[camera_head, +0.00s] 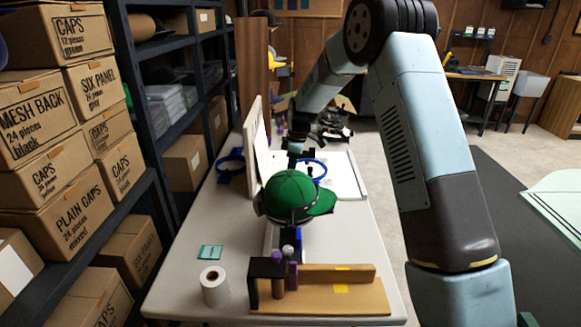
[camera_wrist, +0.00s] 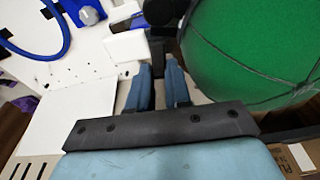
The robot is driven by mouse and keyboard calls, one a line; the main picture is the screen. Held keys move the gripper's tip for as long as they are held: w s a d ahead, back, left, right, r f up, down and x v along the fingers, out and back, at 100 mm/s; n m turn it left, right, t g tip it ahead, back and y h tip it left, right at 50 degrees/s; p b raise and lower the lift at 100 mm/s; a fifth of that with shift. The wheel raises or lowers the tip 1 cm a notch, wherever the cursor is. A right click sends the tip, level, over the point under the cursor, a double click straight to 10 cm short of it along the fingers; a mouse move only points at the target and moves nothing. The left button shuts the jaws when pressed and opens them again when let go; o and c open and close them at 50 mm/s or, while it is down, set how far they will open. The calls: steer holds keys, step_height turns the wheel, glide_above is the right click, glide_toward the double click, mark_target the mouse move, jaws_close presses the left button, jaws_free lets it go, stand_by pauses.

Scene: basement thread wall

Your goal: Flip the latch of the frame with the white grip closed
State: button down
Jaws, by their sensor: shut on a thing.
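A green cap (camera_head: 291,196) sits on a cap frame near the middle of the table, its brim toward the right. It also fills the right side of the wrist view (camera_wrist: 255,45). My gripper (camera_wrist: 158,70) is beside the cap, its two blue fingers a little apart around a dark part of the latch (camera_wrist: 158,42). A white grip (camera_wrist: 126,45) shows just left of the fingertips. In the head view my wrist (camera_head: 294,143) is just behind the cap, and the fingers and latch are hidden. I cannot tell the latch's angle.
Blue hoops (camera_head: 231,166) lie on the table (camera_head: 185,275) by an upright white panel (camera_head: 256,150). In front are a wooden fixture (camera_head: 330,290) with a purple grip, a white roll (camera_head: 214,287) and a teal card (camera_head: 210,252). Shelves with boxes (camera_head: 85,165) line the left.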

steer(key=shift+d+y, duration=0.6)
steer(key=shift+y, duration=0.4)
steer(key=shift+d+y, duration=0.15)
steer(key=shift+y, duration=0.15)
steer(key=c, duration=1.3)
jaws_free()
steer(key=v, duration=1.3)
steer(key=shift+s+r, duration=0.2)
steer(key=shift+r, duration=0.05)
